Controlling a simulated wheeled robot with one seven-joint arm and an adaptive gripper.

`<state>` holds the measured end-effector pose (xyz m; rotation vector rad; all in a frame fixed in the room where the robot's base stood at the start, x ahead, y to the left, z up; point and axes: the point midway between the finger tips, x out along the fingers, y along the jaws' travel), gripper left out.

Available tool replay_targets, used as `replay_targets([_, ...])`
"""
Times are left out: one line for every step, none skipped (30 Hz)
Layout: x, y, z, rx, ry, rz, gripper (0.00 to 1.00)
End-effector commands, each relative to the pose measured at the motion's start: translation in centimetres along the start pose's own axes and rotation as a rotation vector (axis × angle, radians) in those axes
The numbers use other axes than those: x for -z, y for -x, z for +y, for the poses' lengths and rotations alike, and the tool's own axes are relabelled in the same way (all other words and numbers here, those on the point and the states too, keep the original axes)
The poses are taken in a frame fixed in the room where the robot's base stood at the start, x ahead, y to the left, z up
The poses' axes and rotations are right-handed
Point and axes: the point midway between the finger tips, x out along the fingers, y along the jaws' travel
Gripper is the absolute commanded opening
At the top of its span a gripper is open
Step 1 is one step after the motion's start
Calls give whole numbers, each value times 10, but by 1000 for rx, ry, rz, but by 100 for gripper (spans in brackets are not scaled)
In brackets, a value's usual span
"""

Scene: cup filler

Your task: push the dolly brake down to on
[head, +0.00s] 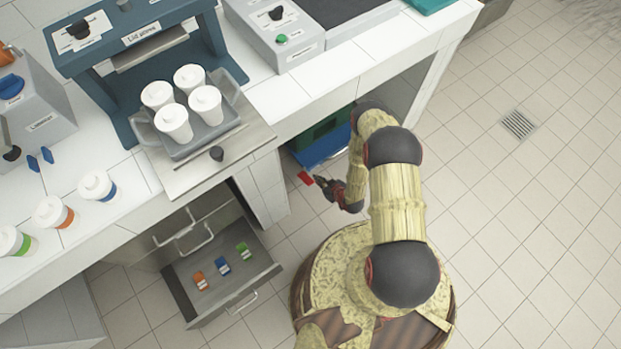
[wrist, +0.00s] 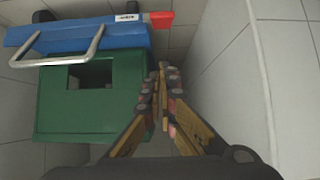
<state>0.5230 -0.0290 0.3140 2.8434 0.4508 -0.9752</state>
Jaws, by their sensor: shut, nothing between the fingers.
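The dolly (head: 326,151) is blue and stands under the counter; its blue edge and metal handle also show in the wrist view (wrist: 75,36). The red brake lever (head: 305,177) sticks out from the dolly's end. In the wrist view the red lever (wrist: 161,19) sits at the right end of the blue edge, beside a small white label. My gripper (head: 319,182) is shut and empty, close to the right of the lever in the head view. In the wrist view my fingertips (wrist: 166,72) appear below the lever, apart from it. I cannot tell the lever's exact tilt.
A green crate (wrist: 92,112) rests on the dolly, close beside my fingers. A pale wall (wrist: 225,90) is on the other side. An open drawer (head: 222,270) with small coloured pieces juts out left of my base. The tiled floor at right is clear.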

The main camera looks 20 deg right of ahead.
Motion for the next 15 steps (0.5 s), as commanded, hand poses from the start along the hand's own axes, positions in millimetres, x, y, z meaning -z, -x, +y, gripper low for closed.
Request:
replay_targets([0, 0, 0, 0, 0, 0, 0])
replay_targets([0, 0, 0, 0, 0, -1, 0])
replay_targets([0, 0, 0, 0, 0, -1, 0])
replay_targets([0, 0, 0, 0, 0, -1, 0])
replay_targets([0, 0, 0, 0, 0, -1, 0])
replay_targets([0, -1, 0, 0, 0, -1, 0])
replay_targets([0, -2, 0, 0, 0, -1, 0])
replay_targets([-1, -4, 0, 0, 1, -1, 0])
replay_targets([-1, -7, 0, 1, 1, -2, 0])
replay_targets([-1, -10, 0, 1, 2, -1, 0])
replay_targets([-2, -14, -1, 1, 2, -1, 0])
replay_targets([-2, -20, -1, 2, 2, -1, 0])
replay_targets([-2, -25, -1, 2, 1, 0, 0])
replay_targets([-3, -31, -1, 3, 2, -1, 0])
replay_targets([-3, -39, -1, 2, 3, -1, 0])
